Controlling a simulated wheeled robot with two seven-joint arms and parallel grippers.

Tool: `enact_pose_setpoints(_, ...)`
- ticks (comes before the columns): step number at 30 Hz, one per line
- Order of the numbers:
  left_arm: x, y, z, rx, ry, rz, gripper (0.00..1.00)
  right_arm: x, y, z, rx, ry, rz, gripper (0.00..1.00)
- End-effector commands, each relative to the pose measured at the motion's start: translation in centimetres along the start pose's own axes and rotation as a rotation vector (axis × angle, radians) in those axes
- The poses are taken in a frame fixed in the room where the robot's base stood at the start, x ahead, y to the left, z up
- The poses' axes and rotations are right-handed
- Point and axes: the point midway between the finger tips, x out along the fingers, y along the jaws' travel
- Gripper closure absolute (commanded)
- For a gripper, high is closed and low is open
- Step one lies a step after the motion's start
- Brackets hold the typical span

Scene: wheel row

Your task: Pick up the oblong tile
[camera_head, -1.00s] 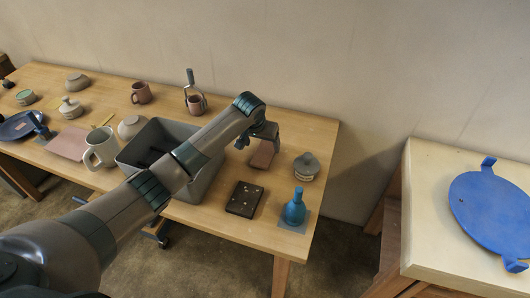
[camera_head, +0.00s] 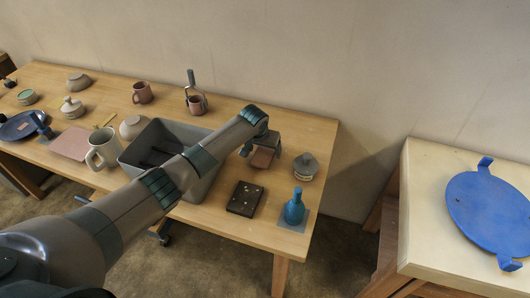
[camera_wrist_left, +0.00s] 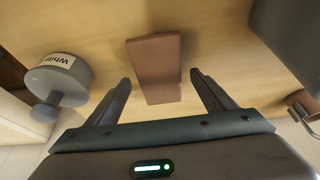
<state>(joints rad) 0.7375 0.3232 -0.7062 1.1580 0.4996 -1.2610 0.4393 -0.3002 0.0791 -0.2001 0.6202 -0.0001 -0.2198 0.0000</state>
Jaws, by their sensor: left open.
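The oblong tile is a reddish-brown slab (camera_wrist_left: 154,66) in the left wrist view, lying on the table between and ahead of my finger tips. In the head view the tile (camera_head: 262,158) is partly hidden under my left gripper (camera_head: 261,150). My left gripper also shows in the left wrist view (camera_wrist_left: 162,92), with its two fingers spread wide, one on each side of the tile's near end. I cannot tell whether the fingers touch it. My right gripper is not in view.
A grey lidded jar (camera_head: 305,166) labelled "White" stands close to the right of the gripper. A grey bin (camera_head: 135,164) lies under my arm.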

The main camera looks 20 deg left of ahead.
Motion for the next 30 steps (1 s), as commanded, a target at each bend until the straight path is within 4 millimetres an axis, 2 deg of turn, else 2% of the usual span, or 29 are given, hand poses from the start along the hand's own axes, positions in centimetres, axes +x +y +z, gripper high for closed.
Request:
enact_pose_setpoints(14, 0.04, 0.00, -0.03, 0.000, 0.001, 0.000, 0.23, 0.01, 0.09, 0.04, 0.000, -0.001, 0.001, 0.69)
enact_pose_setpoints(18, 0.04, 0.00, -0.03, 0.000, 0.001, 0.000, 0.57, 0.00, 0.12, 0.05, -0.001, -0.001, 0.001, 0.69)
enact_pose_setpoints(21, 0.04, 0.00, -0.03, 0.000, 0.001, 0.000, 0.76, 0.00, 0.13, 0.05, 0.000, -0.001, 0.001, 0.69)
enact_pose_setpoints(30, -0.13, 0.01, -0.18, -0.001, 0.003, 0.001, 0.76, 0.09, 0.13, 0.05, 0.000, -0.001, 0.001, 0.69)
